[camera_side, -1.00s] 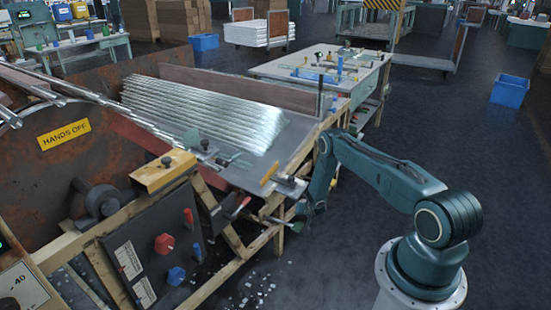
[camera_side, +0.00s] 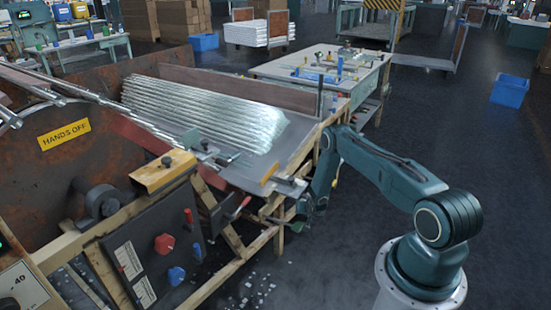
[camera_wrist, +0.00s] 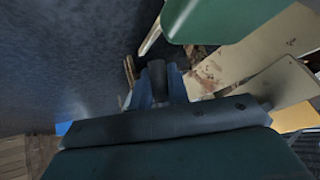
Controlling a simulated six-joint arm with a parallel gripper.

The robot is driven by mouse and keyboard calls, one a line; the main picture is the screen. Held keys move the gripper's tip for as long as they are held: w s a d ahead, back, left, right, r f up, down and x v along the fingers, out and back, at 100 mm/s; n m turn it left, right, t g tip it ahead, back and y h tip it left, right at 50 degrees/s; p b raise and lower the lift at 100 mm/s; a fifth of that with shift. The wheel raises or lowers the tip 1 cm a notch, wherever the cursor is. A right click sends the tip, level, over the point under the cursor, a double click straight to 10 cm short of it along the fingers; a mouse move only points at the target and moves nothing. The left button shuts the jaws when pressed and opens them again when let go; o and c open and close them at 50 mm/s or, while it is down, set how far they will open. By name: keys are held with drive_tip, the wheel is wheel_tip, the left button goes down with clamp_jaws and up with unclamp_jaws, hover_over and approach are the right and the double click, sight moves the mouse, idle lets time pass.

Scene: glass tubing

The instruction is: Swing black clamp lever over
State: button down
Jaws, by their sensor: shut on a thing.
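My gripper (camera_side: 308,206) is at the near right end of the work table, low beside its wooden frame. In the wrist view, my gripper (camera_wrist: 158,92) has its blue fingers shut around a dark upright grip, the black clamp lever (camera_wrist: 157,76). The lever's top shows between the fingers; its lower part and pivot are hidden. In the side view my gripper and arm cover the lever, so I cannot tell its angle there.
A bundle of glass tubes (camera_side: 200,112) lies on the sloped table. A red-handled lever (camera_side: 242,205) and a panel with knobs (camera_side: 150,255) are to the left. A dark post (camera_side: 320,97) rises behind my arm.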

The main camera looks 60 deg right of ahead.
drive_tip(key=a+r+m+y, duration=0.3)
drive_tip(key=a+r+y, duration=0.1)
drive_tip(key=y, duration=0.8)
drive_tip(key=shift+a+r, duration=0.15)
drive_tip(key=shift+r, duration=0.1)
drive_tip(key=shift+a+r+y, duration=0.1)
drive_tip(key=shift+r+y, duration=0.15)
drive_tip(key=shift+y, duration=0.05)
idle(0.7)
drive_tip(key=c, duration=1.3)
unclamp_jaws()
drive_tip(key=shift+c, duration=0.2)
drive_tip(key=shift+s+r, duration=0.1)
drive_tip(key=v, duration=0.7)
drive_tip(key=shift+r, duration=0.1)
